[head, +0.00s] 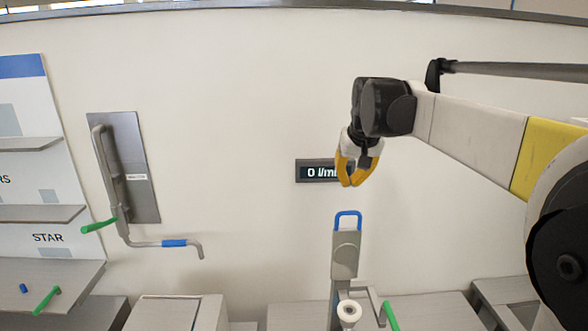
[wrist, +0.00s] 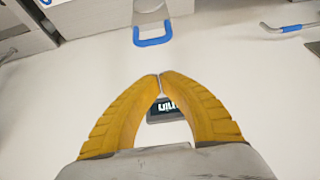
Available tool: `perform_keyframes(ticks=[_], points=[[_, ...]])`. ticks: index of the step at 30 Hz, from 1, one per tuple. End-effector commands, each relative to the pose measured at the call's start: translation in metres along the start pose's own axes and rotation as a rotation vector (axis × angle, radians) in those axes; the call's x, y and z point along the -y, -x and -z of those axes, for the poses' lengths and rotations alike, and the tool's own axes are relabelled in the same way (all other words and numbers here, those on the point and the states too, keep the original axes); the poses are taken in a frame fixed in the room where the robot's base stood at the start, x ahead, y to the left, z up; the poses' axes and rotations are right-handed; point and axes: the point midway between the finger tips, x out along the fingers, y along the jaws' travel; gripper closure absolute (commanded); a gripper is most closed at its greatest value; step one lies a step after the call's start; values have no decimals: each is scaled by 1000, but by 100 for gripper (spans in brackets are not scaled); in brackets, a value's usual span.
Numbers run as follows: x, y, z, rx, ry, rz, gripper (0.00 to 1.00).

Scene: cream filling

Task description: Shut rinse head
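My gripper (head: 347,184) has yellow fingers, and their tips meet with nothing between them; it also shows in the wrist view (wrist: 158,76). It hangs in front of the wall, beside the flow display. Below it stands a grey upright fixture (head: 345,256) with a blue loop handle (head: 348,214) on top. The loop also shows in the wrist view (wrist: 153,42), apart from the fingers. I cannot tell which fitting is the rinse head.
The flow display (head: 312,172) reads 0 and is partly hidden by my gripper. A white roller-like part (head: 349,312) and a green handle (head: 391,317) are at the fixture's foot. Grey shelves (head: 40,214) stand at left. The wall between panel and display is clear.

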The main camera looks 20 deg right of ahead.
Motion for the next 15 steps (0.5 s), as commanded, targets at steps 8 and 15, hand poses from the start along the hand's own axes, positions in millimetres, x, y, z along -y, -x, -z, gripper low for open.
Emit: perform_keyframes(ticks=[8,15], points=[[-11,-2,22,10,-14,-7,100],[-11,-47,21,9,-13,-7,100]])
